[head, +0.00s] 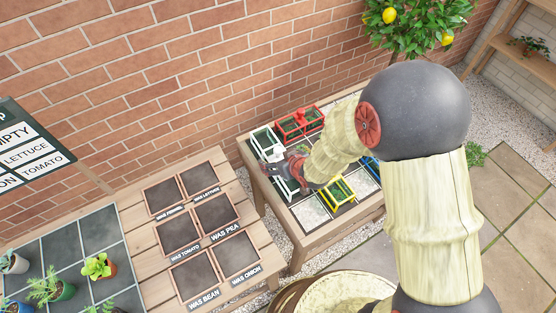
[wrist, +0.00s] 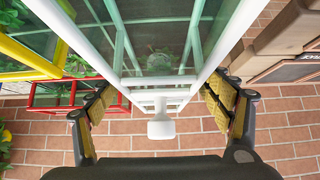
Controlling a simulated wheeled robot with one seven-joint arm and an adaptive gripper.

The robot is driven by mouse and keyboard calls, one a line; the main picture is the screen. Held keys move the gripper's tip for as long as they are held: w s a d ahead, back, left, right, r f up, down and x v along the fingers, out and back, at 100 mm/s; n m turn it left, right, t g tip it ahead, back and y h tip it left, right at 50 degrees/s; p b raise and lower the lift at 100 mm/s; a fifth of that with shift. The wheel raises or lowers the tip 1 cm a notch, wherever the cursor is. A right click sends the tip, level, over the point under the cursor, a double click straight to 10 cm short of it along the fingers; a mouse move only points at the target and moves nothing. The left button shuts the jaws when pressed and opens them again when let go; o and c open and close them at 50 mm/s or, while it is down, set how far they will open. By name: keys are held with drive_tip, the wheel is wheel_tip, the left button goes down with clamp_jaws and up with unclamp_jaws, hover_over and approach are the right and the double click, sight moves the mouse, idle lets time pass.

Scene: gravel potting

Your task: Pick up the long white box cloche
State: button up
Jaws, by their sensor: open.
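The long white box cloche (wrist: 107,44) has a white frame and clear panes. It fills the middle of the wrist view, with a white knob (wrist: 161,128) on it and a green plant (wrist: 160,62) showing through the panes. In the head view its white frame (head: 266,141) shows at the left side of the planting table, its middle hidden by my gripper (head: 291,167). In the wrist view my gripper (wrist: 160,98) is open, with one finger on either side of the cloche. I cannot tell whether the pads touch it.
Red (head: 300,123), yellow (head: 338,192) and blue (head: 370,166) framed cloches stand close by on the same table (head: 297,252). A brick wall (head: 165,75) rises behind. A wooden bench (head: 160,245) with labelled dark squares and potted plants is at the left.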

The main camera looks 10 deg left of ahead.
drive_tip(key=shift+c, duration=1.1)
drive_tip(key=c, duration=1.3)
